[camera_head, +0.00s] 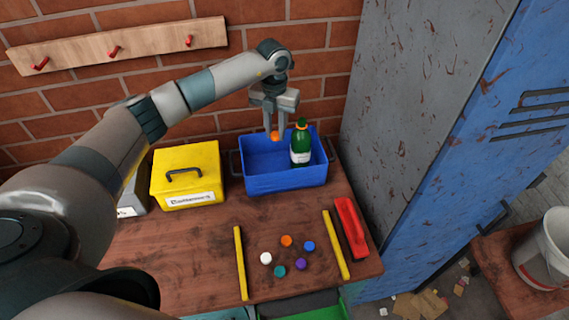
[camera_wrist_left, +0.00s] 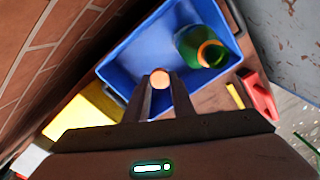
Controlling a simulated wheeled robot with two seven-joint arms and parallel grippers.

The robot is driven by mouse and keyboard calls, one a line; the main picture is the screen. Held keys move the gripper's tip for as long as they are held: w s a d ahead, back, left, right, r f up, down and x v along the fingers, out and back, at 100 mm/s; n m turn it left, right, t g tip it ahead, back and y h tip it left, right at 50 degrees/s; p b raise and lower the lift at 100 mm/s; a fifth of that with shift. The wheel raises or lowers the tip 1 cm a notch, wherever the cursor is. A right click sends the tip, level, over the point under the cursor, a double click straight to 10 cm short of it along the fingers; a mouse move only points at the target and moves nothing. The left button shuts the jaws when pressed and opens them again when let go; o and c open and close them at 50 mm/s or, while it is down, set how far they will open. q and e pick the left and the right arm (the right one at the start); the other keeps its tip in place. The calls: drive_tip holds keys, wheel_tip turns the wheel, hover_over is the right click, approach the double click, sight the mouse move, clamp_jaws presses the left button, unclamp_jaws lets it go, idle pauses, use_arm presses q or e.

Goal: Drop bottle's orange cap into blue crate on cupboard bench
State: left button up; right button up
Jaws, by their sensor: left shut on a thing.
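My left gripper (camera_head: 274,131) is shut on an orange cap (camera_head: 275,136) and holds it over the left part of the blue crate (camera_head: 287,182). In the left wrist view the orange cap (camera_wrist_left: 159,79) sits between the fingertips, with the crate floor beneath it. A green bottle (camera_head: 301,146) with a white label stands upright in the right part of the crate. An orange ring shows around its neck in the left wrist view (camera_wrist_left: 211,54). My right gripper is not in view.
A yellow box (camera_head: 187,159) with a black handle stands left of the crate. Several coloured caps (camera_head: 287,241) lie between two yellow strips (camera_head: 240,262) in front. A red object (camera_head: 350,228) lies at the right edge. A blue locker (camera_head: 440,130) stands to the right.

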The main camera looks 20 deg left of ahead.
use_arm(q)
drive_tip(key=o, duration=1.1)
drive_tip(key=shift+c, duration=0.2)
drive_tip(key=shift+r, duration=0.1)
drive_tip(key=shift+r+b, duration=0.35)
drive_tip(key=shift+r, duration=0.15)
wheel_tip(320, 180, up, 16)
drive_tip(key=b, duration=0.5)
drive_tip(key=shift+r, duration=0.1)
